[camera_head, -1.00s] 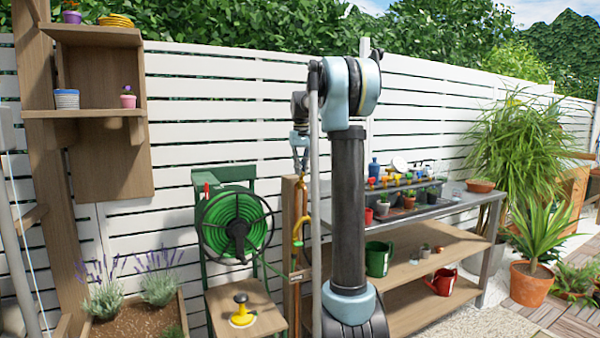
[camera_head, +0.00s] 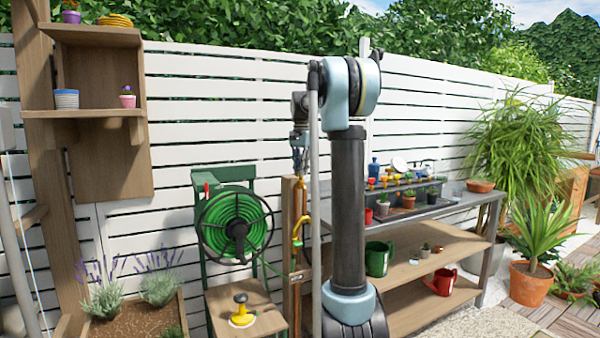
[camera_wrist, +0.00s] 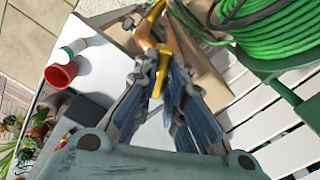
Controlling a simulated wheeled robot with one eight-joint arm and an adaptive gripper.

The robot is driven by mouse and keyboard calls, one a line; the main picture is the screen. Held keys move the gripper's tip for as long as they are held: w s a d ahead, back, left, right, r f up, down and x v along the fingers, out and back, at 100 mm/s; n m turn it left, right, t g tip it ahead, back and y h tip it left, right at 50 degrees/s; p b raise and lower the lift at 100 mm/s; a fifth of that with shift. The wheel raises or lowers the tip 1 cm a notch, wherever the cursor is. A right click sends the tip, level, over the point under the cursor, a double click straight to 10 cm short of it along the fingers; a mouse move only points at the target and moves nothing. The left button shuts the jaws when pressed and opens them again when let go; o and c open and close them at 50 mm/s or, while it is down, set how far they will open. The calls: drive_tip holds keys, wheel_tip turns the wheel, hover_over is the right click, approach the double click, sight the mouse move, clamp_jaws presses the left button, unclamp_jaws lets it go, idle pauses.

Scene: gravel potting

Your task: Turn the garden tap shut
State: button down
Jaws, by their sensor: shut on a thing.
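The garden tap (camera_head: 297,229) is yellow-orange with a curved spout and stands at the wooden post beside the hose reel. In the wrist view, its yellow handle (camera_wrist: 158,82) lies between the fingers of my gripper (camera_wrist: 160,68), which is shut on it. Part of the handle is hidden by the fingers. In the head view my gripper (camera_head: 299,170) points down just above the tap, and the fingertips are too small to make out the grip.
A green hose reel (camera_head: 238,225) stands left of the tap, with a wooden stool (camera_head: 262,318) below it. A potting bench (camera_head: 455,218) with pots and tools is to the right, close behind my arm. A white slatted fence (camera_head: 215,100) runs behind.

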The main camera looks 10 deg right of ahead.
drive_tip(key=m, duration=0.5)
drive_tip(key=shift+m, duration=0.4)
idle(0.3)
drive_tip(key=c, duration=1.7)
unclamp_jaws()
drive_tip(key=shift+o, duration=0.2)
wheel_tip(320, 180, up, 12)
